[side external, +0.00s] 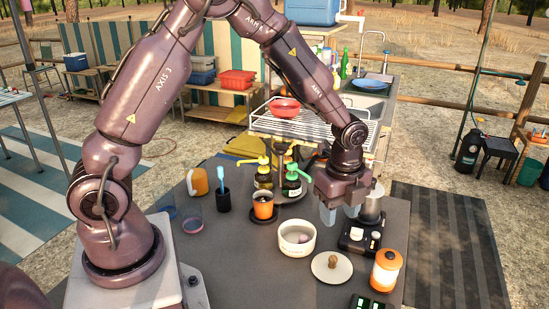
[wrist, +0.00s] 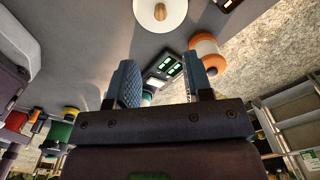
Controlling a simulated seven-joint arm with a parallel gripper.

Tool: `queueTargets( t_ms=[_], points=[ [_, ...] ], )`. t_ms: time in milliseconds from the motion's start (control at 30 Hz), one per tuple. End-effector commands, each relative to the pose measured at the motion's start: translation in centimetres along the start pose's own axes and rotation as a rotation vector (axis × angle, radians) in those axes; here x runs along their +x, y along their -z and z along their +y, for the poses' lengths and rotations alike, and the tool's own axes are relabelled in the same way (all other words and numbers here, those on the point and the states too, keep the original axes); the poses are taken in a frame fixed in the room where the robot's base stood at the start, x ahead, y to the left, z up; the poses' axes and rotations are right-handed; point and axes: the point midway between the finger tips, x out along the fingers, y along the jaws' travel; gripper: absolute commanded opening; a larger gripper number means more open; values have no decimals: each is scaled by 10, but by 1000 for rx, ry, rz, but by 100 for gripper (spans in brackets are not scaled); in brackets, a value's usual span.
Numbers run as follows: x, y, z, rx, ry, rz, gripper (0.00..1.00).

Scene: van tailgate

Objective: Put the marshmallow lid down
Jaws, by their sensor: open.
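The marshmallow lid (side external: 332,267), a round cream disc with a brown knob, appears to lie flat, knob up, on the grey table (side external: 235,265). The lid also shows at the top edge of the wrist view (wrist: 160,12), partly cut off. The white marshmallow pot (side external: 297,238) stands uncovered just behind and left of the lid, with something small and pinkish inside. My gripper (side external: 340,214) is open and empty, above the table behind the lid and right of the pot. In the wrist view my gripper's two fingers (wrist: 163,78) are spread, with the lid beyond them.
A black appliance (side external: 352,245) with a metal cup (side external: 372,205) stands right beside my gripper. An orange-and-white jar (side external: 386,270) stands right of the lid, near a green-lit display (side external: 369,302). An orange cup (side external: 264,206) and pump bottles (side external: 292,184) stand behind the pot.

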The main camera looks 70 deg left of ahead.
Motion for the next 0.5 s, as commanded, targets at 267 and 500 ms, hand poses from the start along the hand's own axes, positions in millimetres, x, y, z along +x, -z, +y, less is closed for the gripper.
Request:
queueTargets(
  t_ms=[267, 500],
  points=[
    [-109, -10, 41, -466, 162, 30, 46],
    [-179, -20, 112, -971, 294, 156, 46]
  ],
)
